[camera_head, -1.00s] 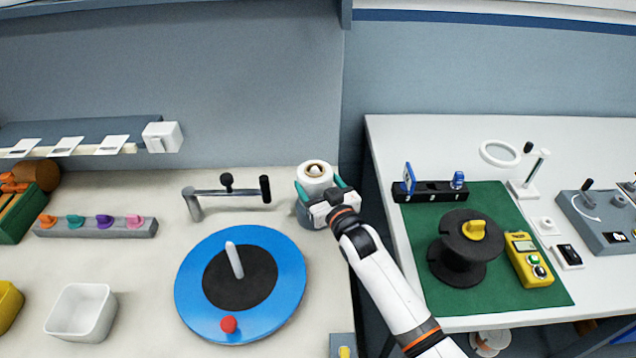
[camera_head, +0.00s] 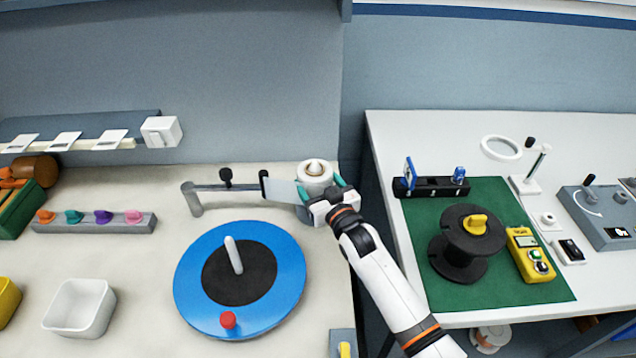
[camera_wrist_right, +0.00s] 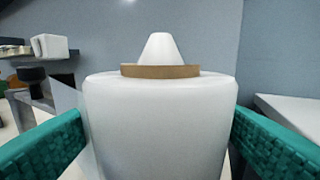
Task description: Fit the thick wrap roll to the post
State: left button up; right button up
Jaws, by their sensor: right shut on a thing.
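The thick white wrap roll (camera_head: 314,172) stands upright at the right end of the left bench. My right gripper (camera_head: 318,185) is shut on it, one teal finger on each side. In the right wrist view the roll (camera_wrist_right: 160,120) fills the space between the fingers. A white cone-shaped post tip (camera_wrist_right: 160,48) pokes up through its brown core ring (camera_wrist_right: 160,71). A grey base shows below the roll, partly hidden by the gripper. A pale film strip (camera_head: 281,190) spans from the roll to the bar arm's black end (camera_head: 264,184). My left gripper is out of view.
A blue turntable (camera_head: 285,275) with a black centre, white peg and red knob lies in front of the bar arm (camera_head: 225,188). A white bin (camera_head: 80,308) stands at left. The right table holds a black spool (camera_head: 462,245) on a green mat (camera_head: 520,290).

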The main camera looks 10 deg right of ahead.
jog(key=shift+f, duration=0.15)
jog(key=o, duration=1.3)
jog(key=shift+f, duration=0.1)
jog(key=shift+s, duration=0.15)
jog(key=b+v, duration=0.1)
jog(key=v, duration=1)
jog(key=shift+s+d, duration=0.1)
jog(key=shift+s, duration=0.3)
